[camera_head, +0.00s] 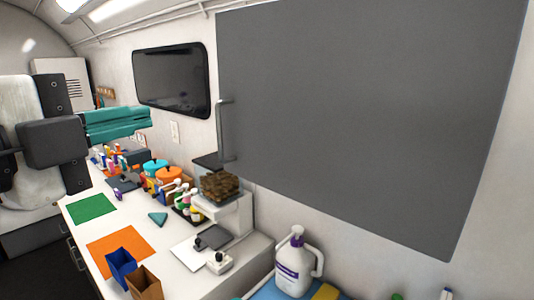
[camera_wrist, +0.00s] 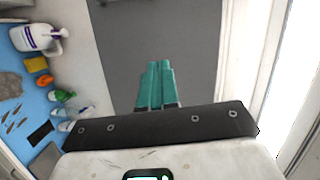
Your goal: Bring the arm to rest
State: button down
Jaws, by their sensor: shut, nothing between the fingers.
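My gripper (camera_head: 118,124) is at the left in the head view, its teal fingers held level above the counter and pointing right. In the wrist view my gripper (camera_wrist: 155,86) shows its two teal fingers side by side and shut, with nothing between them. The fingers appear in front of a plain grey surface there. No object touches the fingers in either view.
A large grey cabinet door (camera_head: 365,110) takes up the upper right. The white counter (camera_head: 100,205) holds a green mat (camera_head: 91,209), an orange mat (camera_head: 118,250), a blue bin (camera_head: 121,267) and several bottles. A white jug (camera_head: 295,265) stands at the bottom.

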jog(key=w+d+f+n+g+y, duration=0.1)
jog(key=w+d+f+n, duration=0.25)
jog(key=f, duration=0.35)
jog(key=w+d+f+n+g, duration=0.1)
jog(key=w+d+f+n, duration=0.1)
jog(key=d+f, duration=0.4)
jog(key=w+d+f+n+g+y, duration=0.1)
jog(key=w+d+f+n, duration=0.15)
jog(key=f, duration=0.55)
jog(key=s+d+f+n+g+y, duration=0.2)
jog(key=d+f+n+g, duration=0.3)
jog(key=d+f, duration=1.2)
jog(key=s+d+f+n+g+y, duration=0.1)
jog(key=s+d+f+n+y, duration=0.1)
jog(key=s+d+f+n, duration=0.55)
jog(key=s+d+f+n+g+y, duration=0.15)
jog(key=s+d+f, duration=0.25)
jog(key=s+f, duration=0.65)
jog(key=s+f+g+b, duration=0.2)
jog(key=s+f+b, duration=0.4)
jog(key=f+b, duration=0.2)
jog(key=s+d+f+g+b, duration=0.1)
jog(key=s+f+g+b, duration=0.1)
jog(key=s+f+b, duration=0.4)
notch_tip(320, 180, down, 5)
jog(key=shift+s+d+f+b, duration=0.2)
jog(key=shift+s+b, duration=0.1)
jog(key=shift+b, duration=0.55)
